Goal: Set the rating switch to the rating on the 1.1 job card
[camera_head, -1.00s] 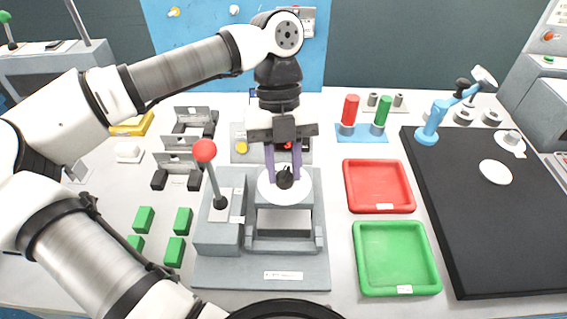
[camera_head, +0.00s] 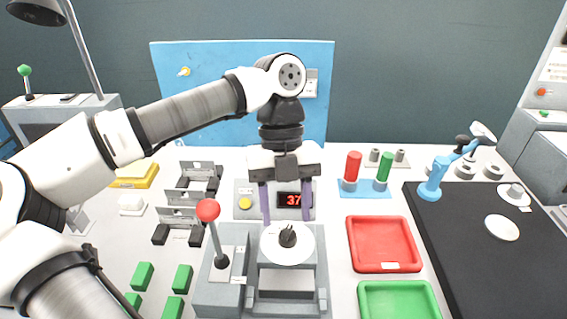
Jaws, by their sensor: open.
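A black knob (camera_head: 288,236) stands at the middle of a round white dial (camera_head: 272,248) on the grey bench fixture (camera_head: 237,292); I take it for the rating switch. Its pointer direction and the dial marks are too small to read. My gripper (camera_head: 287,215) hangs over the back of the dial, with its two purple fingers apart on either side of the knob. It is open and holds nothing. I cannot tell whether the fingertips touch the dial. No card that I can read as the 1.1 job card shows.
A red-ball lever (camera_head: 208,211) rises left of the dial. A display reading 37 (camera_head: 294,199) and a yellow button (camera_head: 245,203) sit behind. Red (camera_head: 355,246) and green (camera_head: 370,288) trays lie right, beside a black mat (camera_head: 465,255). Green blocks (camera_head: 182,279) lie left.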

